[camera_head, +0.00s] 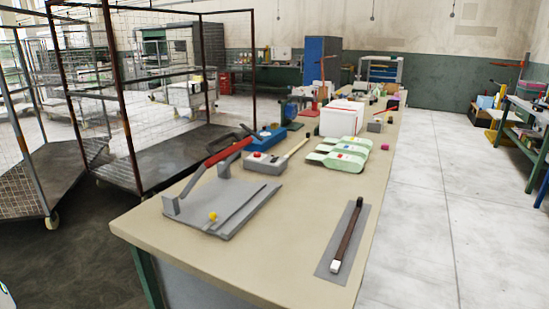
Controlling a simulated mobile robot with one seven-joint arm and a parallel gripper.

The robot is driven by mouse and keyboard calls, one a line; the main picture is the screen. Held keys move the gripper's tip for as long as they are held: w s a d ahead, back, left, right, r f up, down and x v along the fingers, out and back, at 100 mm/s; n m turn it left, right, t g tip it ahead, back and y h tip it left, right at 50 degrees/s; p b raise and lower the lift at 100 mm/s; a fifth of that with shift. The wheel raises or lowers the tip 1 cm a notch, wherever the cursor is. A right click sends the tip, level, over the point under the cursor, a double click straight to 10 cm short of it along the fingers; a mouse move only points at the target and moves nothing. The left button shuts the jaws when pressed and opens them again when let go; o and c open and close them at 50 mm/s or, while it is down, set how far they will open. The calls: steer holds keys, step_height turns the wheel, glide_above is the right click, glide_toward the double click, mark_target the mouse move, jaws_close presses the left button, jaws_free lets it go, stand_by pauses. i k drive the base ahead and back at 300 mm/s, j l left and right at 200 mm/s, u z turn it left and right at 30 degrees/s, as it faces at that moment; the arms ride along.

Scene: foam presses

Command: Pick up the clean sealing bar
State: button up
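A long dark brown bar (349,232) with a white block at its near end lies on a flat grey mat (325,268) at the near right of the workbench (283,218). It looks like the sealing bar; whether it is clean is too small to tell. A grey press (222,205) stands to its left, with a flat plate, a raised lever with a red grip (228,153) and a yellow knob (212,217). A thin grey strip lies along the plate. My gripper is not in view.
Behind the press are a grey box with a red button (265,163), a blue tool (268,137), pale green pieces (340,152) and a white box (341,117). Wire cages (150,150) stand left of the bench. The floor (430,200) to the right is clear.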

mark_target(297, 148)
steer(key=i+j+u, duration=0.2)
steer(key=j+u, duration=0.2)
steer(key=i+j+u, duration=0.3)
steer(key=u, duration=0.15)
steer(key=i+j+u, duration=0.5)
steer(key=i+u, duration=0.15)
steer(key=u, duration=0.15)
steer(key=i+j+u, duration=0.1)
steer(key=i+u, duration=0.3)
steer(key=i, duration=0.75)
steer(key=i+z, duration=0.3)
steer(key=i, duration=0.25)
steer(key=i+j+z, duration=0.15)
steer(key=i+z, duration=0.15)
steer(key=i, duration=0.2)
steer(key=i+l+z, duration=0.1)
steer(key=i+z, duration=0.75)
steer(key=z, duration=0.15)
steer(key=i+z, duration=0.5)
steer(key=z, duration=0.15)
steer(key=i+z, duration=0.65)
steer(key=z, duration=0.2)
steer(key=i+j+z, duration=0.15)
steer(key=i+z, duration=0.3)
steer(key=i+j+z, duration=0.2)
steer(key=z, duration=0.3)
steer(key=i+j+z, duration=0.2)
steer(key=j+z, duration=0.15)
steer(key=z, duration=0.15)
